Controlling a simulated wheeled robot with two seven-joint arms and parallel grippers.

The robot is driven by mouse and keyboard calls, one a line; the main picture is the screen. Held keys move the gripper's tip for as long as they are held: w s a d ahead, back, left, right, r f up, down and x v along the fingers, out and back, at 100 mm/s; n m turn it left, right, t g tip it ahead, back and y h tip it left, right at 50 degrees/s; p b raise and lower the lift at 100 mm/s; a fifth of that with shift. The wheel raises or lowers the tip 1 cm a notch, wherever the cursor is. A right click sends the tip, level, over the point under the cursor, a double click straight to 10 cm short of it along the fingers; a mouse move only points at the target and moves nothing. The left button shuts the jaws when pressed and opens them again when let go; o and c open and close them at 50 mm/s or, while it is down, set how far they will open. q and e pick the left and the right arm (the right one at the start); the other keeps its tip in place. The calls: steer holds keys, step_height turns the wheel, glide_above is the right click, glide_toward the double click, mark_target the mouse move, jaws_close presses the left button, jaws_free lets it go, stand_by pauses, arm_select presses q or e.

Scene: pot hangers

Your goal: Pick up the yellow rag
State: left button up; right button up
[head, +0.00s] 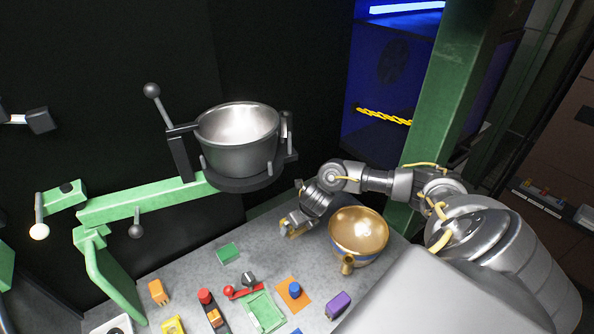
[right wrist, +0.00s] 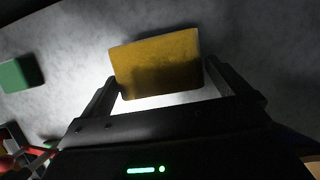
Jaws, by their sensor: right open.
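The yellow rag (right wrist: 158,62) is a flat block-like rectangle on the grey table, in the middle of the right wrist view. My right gripper (right wrist: 161,78) is open, with one finger at each side of the rag's near part. I cannot tell if the fingers touch it. In the head view my right gripper (head: 293,222) is low over the back of the table, left of the golden bowl. The rag is mostly hidden by the gripper there. My left gripper is not in view.
A golden bowl (head: 358,233) stands close to the right of my right gripper. A steel pot (head: 238,138) sits in a holder on a green arm (head: 140,203) behind. A green block (head: 228,252) and several small coloured objects lie nearer on the table.

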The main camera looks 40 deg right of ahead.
steer(key=shift+w+f, duration=0.15)
steer(key=shift+f, duration=0.25)
steer(key=c, duration=0.7)
steer(key=shift+r, duration=0.1)
